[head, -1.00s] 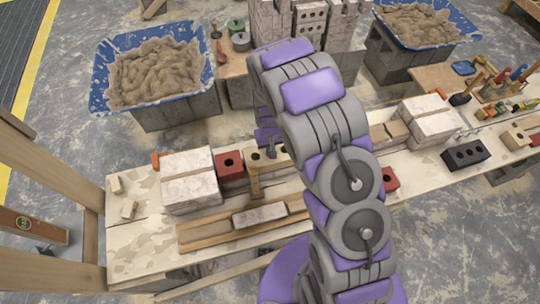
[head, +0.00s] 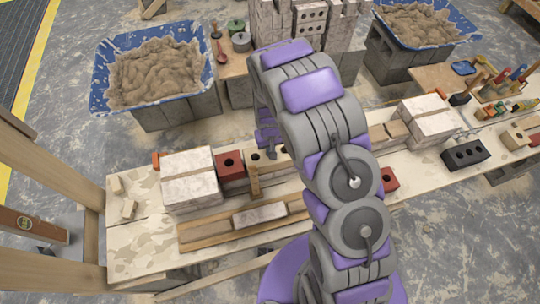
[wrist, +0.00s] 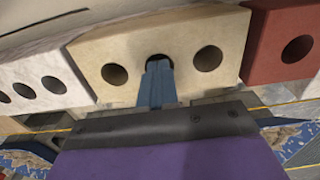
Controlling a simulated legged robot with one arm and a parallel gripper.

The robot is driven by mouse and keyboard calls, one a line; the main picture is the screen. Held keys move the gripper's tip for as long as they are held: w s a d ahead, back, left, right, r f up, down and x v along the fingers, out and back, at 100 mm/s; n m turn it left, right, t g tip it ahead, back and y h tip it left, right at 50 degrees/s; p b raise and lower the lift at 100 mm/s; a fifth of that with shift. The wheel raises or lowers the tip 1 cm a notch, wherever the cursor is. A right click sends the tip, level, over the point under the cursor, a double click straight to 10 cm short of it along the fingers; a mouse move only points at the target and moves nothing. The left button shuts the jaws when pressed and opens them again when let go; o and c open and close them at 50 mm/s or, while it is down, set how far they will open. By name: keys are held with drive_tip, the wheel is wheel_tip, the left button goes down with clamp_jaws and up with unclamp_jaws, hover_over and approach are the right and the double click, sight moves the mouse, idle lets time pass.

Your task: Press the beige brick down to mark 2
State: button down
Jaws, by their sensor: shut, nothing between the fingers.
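The beige brick (head: 257,157) lies in the row on the bench, to the right of a red brick (head: 231,170) in the head view. My arm hides its right part. In the wrist view the beige brick (wrist: 190,45) shows three round holes. My gripper (wrist: 159,66) is shut and empty, its blue-grey fingertips overlapping the middle hole; I cannot tell how firmly they touch. In the head view my gripper (head: 271,154) is over the brick. A small upright wooden gauge (head: 254,182) stands in front of the brick; its marks are too small to read.
White blocks (head: 188,185) stand left of the red brick. A wooden rail with a pale brick (head: 260,215) lies along the front. Another red brick (head: 389,180) and a black brick (head: 465,153) are to the right. Blue mortar tubs (head: 100,75) stand behind.

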drive_tip(key=shift+s, duration=0.1)
drive_tip(key=shift+r+p, duration=0.85)
drive_tip(key=shift+r, duration=1.65)
drive_tip(key=shift+r, duration=0.1)
drive_tip(key=s+d+r+m, duration=0.1)
drive_tip(key=s+d+r, duration=0.35)
drive_tip(key=r, duration=0.55)
drive_tip(key=s+d+r+m, duration=0.1)
drive_tip(key=s+d+r, duration=0.4)
drive_tip(key=r, duration=0.4)
drive_tip(key=s+d+r, duration=0.1)
drive_tip(key=s+r, duration=0.2)
drive_tip(key=s, duration=0.4)
drive_tip(key=s+d+r+g, duration=0.1)
drive_tip(key=s+r, duration=0.3)
drive_tip(key=s, duration=0.4)
drive_tip(key=s+d+r+m, duration=0.1)
drive_tip(key=s+d+r, duration=0.1)
drive_tip(key=s, duration=0.5)
drive_tip(key=shift+s+d+r+g, duration=0.3)
drive_tip(key=shift+d+r+g, duration=0.1)
drive_tip(key=shift+r, duration=0.45)
